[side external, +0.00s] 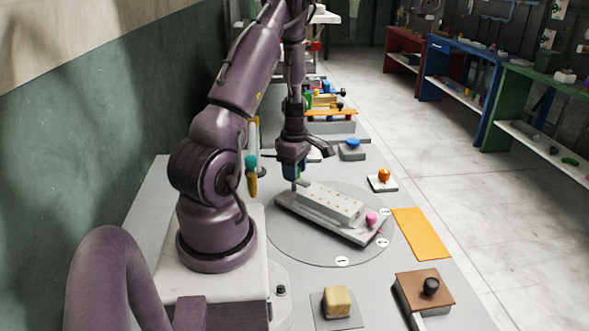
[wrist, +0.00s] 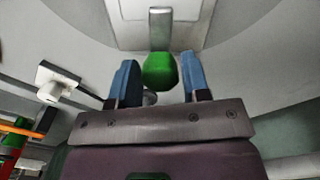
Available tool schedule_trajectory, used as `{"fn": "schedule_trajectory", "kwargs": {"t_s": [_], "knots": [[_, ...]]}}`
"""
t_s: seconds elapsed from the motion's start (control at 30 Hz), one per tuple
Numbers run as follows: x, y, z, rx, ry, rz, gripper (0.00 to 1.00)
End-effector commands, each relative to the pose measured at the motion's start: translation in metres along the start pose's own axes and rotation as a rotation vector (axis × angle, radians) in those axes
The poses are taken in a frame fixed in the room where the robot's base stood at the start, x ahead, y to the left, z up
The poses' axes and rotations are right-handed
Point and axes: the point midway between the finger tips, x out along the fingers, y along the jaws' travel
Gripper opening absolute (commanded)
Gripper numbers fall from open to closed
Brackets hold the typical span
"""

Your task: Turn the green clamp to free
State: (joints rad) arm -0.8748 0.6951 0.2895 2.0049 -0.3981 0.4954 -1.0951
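The green clamp (wrist: 160,71) shows in the wrist view as a rounded green knob at the end of a grey metal bar (wrist: 160,28). The bar runs to the pale press body. My gripper (wrist: 160,66) has its two blue fingers apart, one on each side of the green knob, with gaps visible on both sides. In the side external view my gripper (side external: 293,174) points down at the far left end of the white press block (side external: 327,203), and mostly hides the green clamp. The block lies on a long pale base plate with a pink knob (side external: 372,218) at its near right end.
The press sits on a round grey disc (side external: 300,250) with white labels. An orange mat (side external: 421,233), a brown board with a black knob (side external: 430,287), a yellow block (side external: 338,301) and an orange knob (side external: 384,174) stand around it. More coloured fixtures lie behind.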

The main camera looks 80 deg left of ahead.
Motion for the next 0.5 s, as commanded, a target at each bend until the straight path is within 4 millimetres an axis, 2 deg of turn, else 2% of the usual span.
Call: {"fn": "schedule_trajectory", "kwargs": {"t_s": [0.03,0.1,0.13,0.5], "knots": [[-0.0002,0.0001,0.0000,0.000,0.000,0.000,0.31],[-0.0002,0.0000,0.0000,0.000,0.000,0.000,0.15],[-0.0003,0.0000,0.0000,0.000,0.000,0.000,0.12],[-0.0005,-0.0002,-0.0003,0.054,0.001,-0.001,0.12]]}}
